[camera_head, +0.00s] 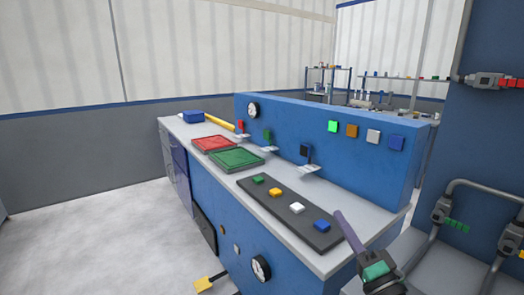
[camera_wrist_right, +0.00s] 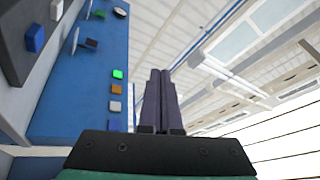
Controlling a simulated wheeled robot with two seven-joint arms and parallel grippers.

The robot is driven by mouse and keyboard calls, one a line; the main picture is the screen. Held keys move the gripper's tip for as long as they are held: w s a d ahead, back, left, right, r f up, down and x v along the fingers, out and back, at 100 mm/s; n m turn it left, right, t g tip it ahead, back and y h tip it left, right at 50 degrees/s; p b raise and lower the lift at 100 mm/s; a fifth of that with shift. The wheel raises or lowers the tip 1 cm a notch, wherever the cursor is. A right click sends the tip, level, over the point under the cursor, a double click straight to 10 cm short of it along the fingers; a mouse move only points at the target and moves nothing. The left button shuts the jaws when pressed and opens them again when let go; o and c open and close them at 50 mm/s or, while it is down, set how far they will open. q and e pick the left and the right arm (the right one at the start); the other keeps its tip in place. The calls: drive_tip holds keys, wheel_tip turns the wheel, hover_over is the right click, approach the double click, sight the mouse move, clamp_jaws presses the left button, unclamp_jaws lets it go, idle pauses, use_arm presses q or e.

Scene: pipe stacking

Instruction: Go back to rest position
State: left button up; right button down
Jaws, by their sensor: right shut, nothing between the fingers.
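My right gripper (camera_head: 339,214) is at the lower right of the head view, by the near end of the workbench (camera_head: 335,263). Its dark fingers point up and are pressed together with nothing between them. In the right wrist view the closed fingers (camera_wrist_right: 160,72) point toward the ceiling, clear of the blue panel. My left gripper is not in view.
A blue panel (camera_head: 290,125) stands along the bench's back edge with coloured buttons and a gauge. A dark button board (camera_head: 290,211), a green tray (camera_head: 236,158) and a red tray (camera_head: 213,143) lie on the bench. A blue cabinet with grey pipes (camera_head: 480,190) stands close on the right.

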drive_tip(key=s+f+n+g+h, duration=0.1)
drive_tip(key=s+f+n+g, duration=0.3)
drive_tip(key=f, duration=0.6)
drive_tip(key=s+f+n+g+h, duration=0.1)
drive_tip(key=s+f+n+g, duration=0.25)
drive_tip(key=f+g, duration=0.45)
drive_tip(key=s+d+f+n+g+h, duration=0.4)
drive_tip(key=s+d+f+g, duration=0.1)
drive_tip(key=s+f, duration=0.7)
wheel_tip(320, 180, down, 17)
drive_tip(key=s+g+p, duration=0.1)
drive_tip(key=s+p, duration=0.1)
drive_tip(key=p, duration=0.2)
drive_tip(key=s+d+f+g+p, duration=0.1)
drive_tip(key=s+d+f, duration=0.1)
drive_tip(key=s+f, duration=0.5)
drive_tip(key=s+d+f+p, duration=0.1)
drive_tip(key=s+f+p, duration=0.1)
drive_tip(key=s+f, duration=0.4)
drive_tip(key=s, duration=0.5)
drive_tip(key=shift+d+f+n+g+h, duration=0.35)
drive_tip(key=shift+g+h, duration=0.05)
